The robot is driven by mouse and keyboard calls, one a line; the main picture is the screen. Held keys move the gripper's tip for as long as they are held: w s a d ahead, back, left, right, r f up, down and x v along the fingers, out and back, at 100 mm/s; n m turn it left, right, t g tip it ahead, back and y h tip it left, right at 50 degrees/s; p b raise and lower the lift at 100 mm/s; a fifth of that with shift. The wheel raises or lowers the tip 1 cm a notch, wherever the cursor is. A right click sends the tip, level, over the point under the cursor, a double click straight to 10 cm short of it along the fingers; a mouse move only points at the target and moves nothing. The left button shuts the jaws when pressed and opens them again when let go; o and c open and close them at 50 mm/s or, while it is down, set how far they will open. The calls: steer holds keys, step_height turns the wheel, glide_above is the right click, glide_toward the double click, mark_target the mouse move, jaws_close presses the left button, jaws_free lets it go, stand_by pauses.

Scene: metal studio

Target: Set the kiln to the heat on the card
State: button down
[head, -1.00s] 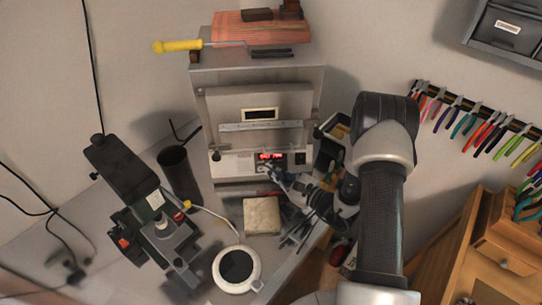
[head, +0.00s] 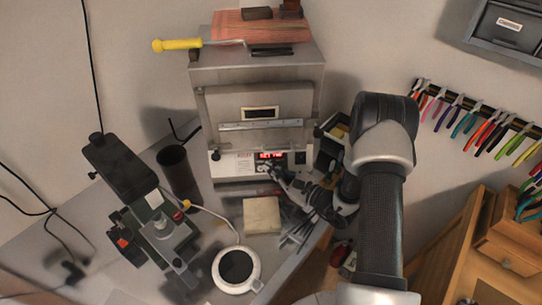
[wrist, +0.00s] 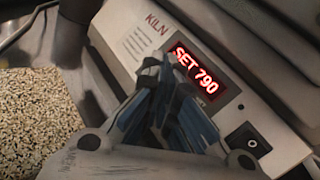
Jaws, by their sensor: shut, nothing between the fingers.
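The kiln (head: 258,100) is a grey metal box with a closed front door and a pale control panel along its foot. Its red display (wrist: 195,70) reads SET 790 in the wrist view. A dark rocker switch (wrist: 247,138) sits on the panel to the right of the display. My gripper (head: 271,171) is shut and empty, with its tips at the panel just below the display. In the wrist view my gripper (wrist: 165,72) covers the panel below and left of the display, hiding any buttons there. I cannot make out a heat card in either view.
A pale block (head: 262,215) lies on the bench in front of the kiln. A white round dish (head: 224,283) and a dark bench machine (head: 160,222) stand left of it. A dark cylinder (head: 180,178) stands beside the kiln. Pliers (head: 485,125) hang on the right wall.

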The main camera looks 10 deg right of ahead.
steer(key=shift+w, duration=0.1)
stand_by(0.3)
steer(key=shift+s+r, duration=0.2)
steer(key=shift+s, duration=0.35)
steer(key=shift+s+a+r+p, duration=0.15)
steer(key=shift+s+r+p, duration=0.2)
steer(key=shift+s, duration=0.55)
steer(key=shift+s+a+r+p, duration=0.2)
steer(key=shift+s+r, duration=0.25)
steer(key=shift+s, duration=0.45)
steer(key=shift+s+a+r+p, duration=0.1)
steer(key=shift+s+r+p, duration=0.3)
steer(key=shift+s, duration=0.5)
